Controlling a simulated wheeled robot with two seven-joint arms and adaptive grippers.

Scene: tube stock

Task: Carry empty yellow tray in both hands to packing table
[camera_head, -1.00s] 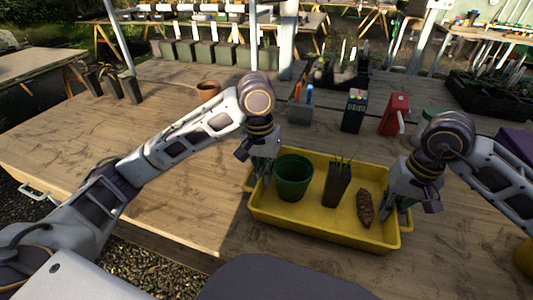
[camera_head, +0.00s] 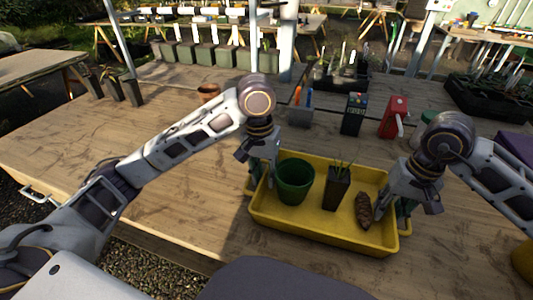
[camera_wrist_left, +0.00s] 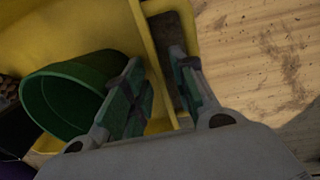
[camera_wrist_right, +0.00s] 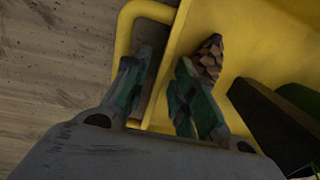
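The yellow tray (camera_head: 320,236) sits on the wooden table in front of me. It is not empty: it holds a green round pot (camera_head: 294,183), a dark square pot (camera_head: 336,190) with a small plant, and a brown pine cone (camera_head: 363,210). My left gripper (camera_head: 262,178) is at the tray's left end. In the left wrist view its fingers (camera_wrist_left: 163,88) stand apart on either side of the yellow end wall, by the handle. My right gripper (camera_head: 408,208) is at the right end. In the right wrist view its fingers (camera_wrist_right: 160,92) stand apart astride the wall, near the pine cone.
A terracotta pot (camera_head: 208,90) is partly hidden by my left arm. The table's left side (camera_head: 80,140) is mostly clear.

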